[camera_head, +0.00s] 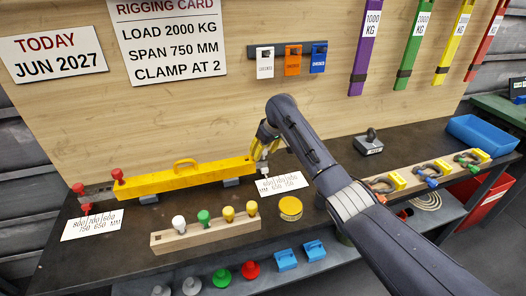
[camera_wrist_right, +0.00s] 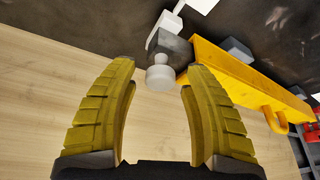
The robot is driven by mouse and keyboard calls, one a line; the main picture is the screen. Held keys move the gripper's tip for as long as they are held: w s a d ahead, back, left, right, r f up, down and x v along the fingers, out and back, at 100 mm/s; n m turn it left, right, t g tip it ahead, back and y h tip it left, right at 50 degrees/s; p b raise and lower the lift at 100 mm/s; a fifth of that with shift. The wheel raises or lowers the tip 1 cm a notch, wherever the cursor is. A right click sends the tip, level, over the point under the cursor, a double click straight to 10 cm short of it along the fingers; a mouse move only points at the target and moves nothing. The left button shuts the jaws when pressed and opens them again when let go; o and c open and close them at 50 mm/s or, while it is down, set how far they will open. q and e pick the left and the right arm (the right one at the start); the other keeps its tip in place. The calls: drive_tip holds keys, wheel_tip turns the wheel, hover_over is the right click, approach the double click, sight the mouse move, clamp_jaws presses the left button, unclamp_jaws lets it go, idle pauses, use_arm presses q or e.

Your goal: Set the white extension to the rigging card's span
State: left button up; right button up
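The yellow spreader beam (camera_head: 185,179) lies across the bench on grey supports. At its right end is the white extension, a grey bar with a white-headed knob, mostly hidden by my gripper in the head view. In the right wrist view the white knob (camera_wrist_right: 160,76) stands by the grey bar end (camera_wrist_right: 174,47), beside the beam (camera_wrist_right: 240,75). My right gripper (camera_head: 264,142) is over this end; its yellow fingers are open with the knob ahead between the tips (camera_wrist_right: 158,72), apparently untouched. The rigging card (camera_head: 166,40) reads span 750 MM. My left gripper is not in view.
The left extension (camera_head: 97,191) has red knobs. Scale labels lie in front at left (camera_head: 93,226) and right (camera_head: 281,184). A wooden rack (camera_head: 206,234) holds coloured knobs. A yellow round tin (camera_head: 291,208), shackle board (camera_head: 430,178) and blue tray (camera_head: 482,134) are nearby.

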clamp_jaws()
idle(0.4)
drive_tip(key=w+d, duration=0.2)
drive_tip(key=d, duration=0.5)
drive_tip(key=shift+w+d+r, duration=0.1)
drive_tip(key=shift+o, duration=0.6)
unclamp_jaws()
drive_tip(key=v, duration=1.1)
drive_tip(key=shift+r, duration=0.35)
